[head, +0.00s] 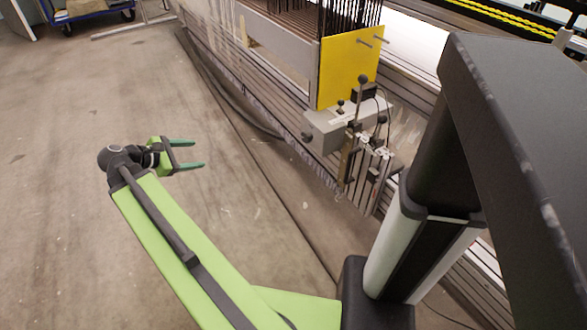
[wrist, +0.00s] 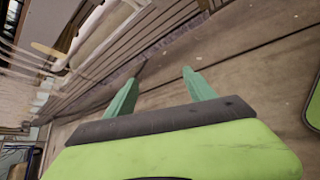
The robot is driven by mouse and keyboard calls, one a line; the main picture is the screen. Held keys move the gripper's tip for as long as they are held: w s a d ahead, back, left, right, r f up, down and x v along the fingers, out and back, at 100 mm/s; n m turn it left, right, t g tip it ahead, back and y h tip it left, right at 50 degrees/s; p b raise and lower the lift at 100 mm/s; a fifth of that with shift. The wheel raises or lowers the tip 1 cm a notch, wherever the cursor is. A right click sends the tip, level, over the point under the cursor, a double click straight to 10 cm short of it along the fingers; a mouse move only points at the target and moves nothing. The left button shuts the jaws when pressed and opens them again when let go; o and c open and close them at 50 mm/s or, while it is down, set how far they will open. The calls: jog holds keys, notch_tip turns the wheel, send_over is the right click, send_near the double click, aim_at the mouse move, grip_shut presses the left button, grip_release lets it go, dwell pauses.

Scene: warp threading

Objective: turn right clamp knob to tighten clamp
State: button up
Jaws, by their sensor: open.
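A grey clamp unit (head: 322,126) with a slotted metal part (head: 377,165) is fixed beside the machine, right of centre in the head view. It carries several round black knobs, among them an upper knob (head: 363,79), a right-hand knob (head: 382,119) and a left-side knob (head: 306,137). I cannot tell which is the right clamp knob. My gripper (head: 198,153) is open and empty over the floor, well left of the clamp unit and apart from it. In the wrist view, its two green fingers (wrist: 161,75) stand apart with nothing between them; no knob is recognisable there.
A yellow plate (head: 345,65) with protruding pins stands above the clamp unit. The long machine frame (head: 215,50) runs from upper left to lower right. A dark cable (head: 235,120) lies along its foot. The concrete floor (head: 60,150) at left is clear.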

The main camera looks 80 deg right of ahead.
jog(key=s+d+f+n+g+h+b, duration=0.2)
jog(key=s+d+f+g+b, duration=0.2)
jog(key=s+d+f+b, duration=0.6)
jog(key=n+g+b, duration=0.2)
jog(key=g+b, duration=0.1)
jog(key=b, duration=0.4)
send_near(304, 138)
jog(key=x, duration=0.9)
